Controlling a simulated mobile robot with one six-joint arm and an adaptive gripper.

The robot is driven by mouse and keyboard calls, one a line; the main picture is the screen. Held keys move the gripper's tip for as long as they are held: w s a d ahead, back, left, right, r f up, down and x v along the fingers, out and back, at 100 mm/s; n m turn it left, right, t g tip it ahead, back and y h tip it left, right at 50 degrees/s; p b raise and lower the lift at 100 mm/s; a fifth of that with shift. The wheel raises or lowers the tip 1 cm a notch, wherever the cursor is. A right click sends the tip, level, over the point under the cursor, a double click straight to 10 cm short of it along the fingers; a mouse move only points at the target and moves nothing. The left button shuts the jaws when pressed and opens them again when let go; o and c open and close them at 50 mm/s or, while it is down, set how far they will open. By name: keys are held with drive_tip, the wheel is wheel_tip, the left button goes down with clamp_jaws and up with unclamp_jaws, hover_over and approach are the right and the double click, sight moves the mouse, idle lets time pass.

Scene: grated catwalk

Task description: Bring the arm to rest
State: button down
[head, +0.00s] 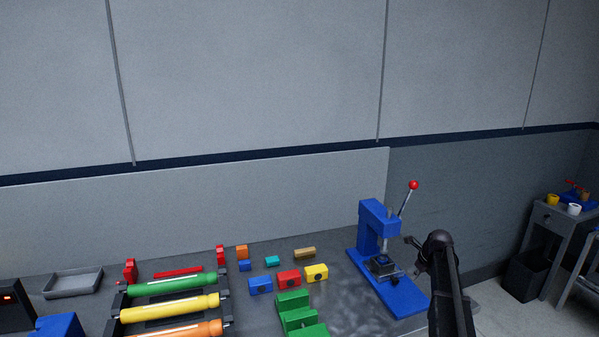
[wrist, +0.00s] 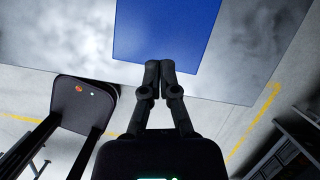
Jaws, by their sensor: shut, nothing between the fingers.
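My gripper shows in the wrist view (wrist: 159,68) with its two fingers together and nothing between them. Its fingertips overlap the near edge of a blue surface in that view; I cannot tell whether they touch it. In the head view my dark arm rises at the lower right, and my gripper (head: 412,243) points left toward the blue press (head: 372,222), partly hidden by the arm. The press stands on a blue base (head: 405,297) at the right end of the workbench and has a lever with a red knob (head: 413,185).
The workbench (head: 350,318) holds several coloured blocks, a green stepped block (head: 294,310), a rack with green (head: 172,285), yellow and orange rollers, and a grey tray (head: 73,283). A side table (head: 556,222) with cups and a dark bin (head: 527,275) stand at the right. Open floor lies between.

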drive_tip(key=s+a+f+n+g+h, duration=0.1)
drive_tip(key=s+a+n+g, duration=0.2)
drive_tip(key=s+a+n, duration=2.2)
drive_tip(key=s+n, duration=0.3)
drive_tip(key=n, duration=0.1)
drive_tip(key=shift+s+a+n+h, duration=0.2)
drive_tip(key=shift+a+n+h, duration=0.05)
drive_tip(key=shift+n+h, duration=0.05)
